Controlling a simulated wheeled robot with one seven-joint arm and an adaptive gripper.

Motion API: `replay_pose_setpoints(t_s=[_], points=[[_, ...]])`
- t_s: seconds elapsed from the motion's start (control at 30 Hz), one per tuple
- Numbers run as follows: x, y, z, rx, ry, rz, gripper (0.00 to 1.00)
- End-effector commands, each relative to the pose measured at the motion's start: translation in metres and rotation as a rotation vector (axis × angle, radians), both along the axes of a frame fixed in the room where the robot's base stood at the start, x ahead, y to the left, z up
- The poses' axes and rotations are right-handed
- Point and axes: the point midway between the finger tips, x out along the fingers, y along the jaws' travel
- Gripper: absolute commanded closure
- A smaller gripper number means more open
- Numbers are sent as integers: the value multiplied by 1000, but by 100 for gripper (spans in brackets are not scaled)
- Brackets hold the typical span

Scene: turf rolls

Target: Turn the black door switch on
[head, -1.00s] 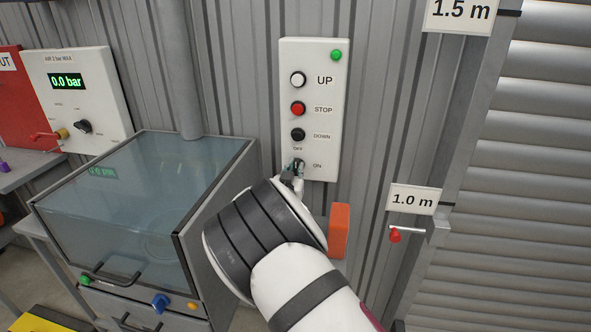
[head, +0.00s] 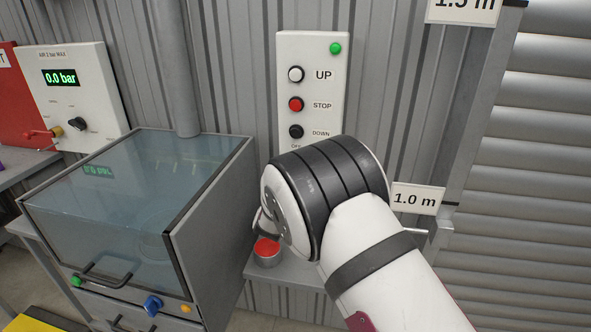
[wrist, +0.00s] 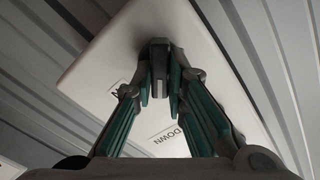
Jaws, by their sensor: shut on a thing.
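The white door control panel (head: 312,65) hangs on the corrugated wall, with UP, STOP and DOWN buttons and a green lamp at its top. Its lower part, with the switch, is hidden behind my wrist in the head view. In the wrist view, the black door switch (wrist: 158,50) sits between the tips of my gripper (wrist: 160,75), whose green-padded fingers are shut on it. Part of the ON label shows left of the fingers and DOWN below. The switch's exact angle is hard to tell.
A glass-lidded cabinet (head: 140,200) stands close on the left. A red-topped grey round object (head: 267,251) sits on a small ledge below my wrist. A 1.0 m sign (head: 416,198) and a ribbed shutter (head: 545,180) are on the right.

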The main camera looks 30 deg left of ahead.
Motion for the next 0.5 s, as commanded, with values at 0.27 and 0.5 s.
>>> replay_pose_setpoints(t_s=[0.27,0.5], points=[[2,-2,-2,258,62,-1,100],[2,-2,-3,476,115,0,100]])
